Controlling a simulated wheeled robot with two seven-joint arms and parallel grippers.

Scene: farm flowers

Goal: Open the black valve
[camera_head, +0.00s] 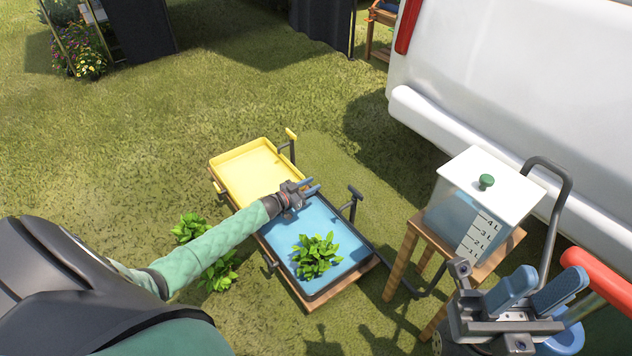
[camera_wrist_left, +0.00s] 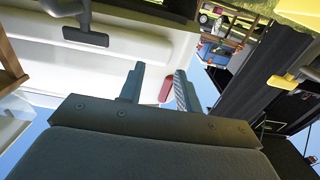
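The black valve (camera_head: 356,193) stands on a dark pipe at the right edge of the blue tray (camera_head: 335,224). In the left wrist view a black handle (camera_wrist_left: 86,37), seemingly this valve, is at the upper left, apart from the fingers. My left gripper (camera_head: 315,186) is over the seam of the trays, left of the black valve, with its fingers pointing right. In the left wrist view my left gripper (camera_wrist_left: 160,70) has its fingers apart with nothing between them. My right gripper (camera_head: 554,278) is at the lower right, open and seemingly empty.
The yellow tray (camera_head: 235,162) adjoins the blue one, with a yellow valve (camera_head: 291,135) at its edge. A leafy plant (camera_head: 316,255) stands in the blue tray. A water tank (camera_head: 455,212) on a wooden stand (camera_head: 401,262) is to the right, near a white vehicle (camera_head: 520,90).

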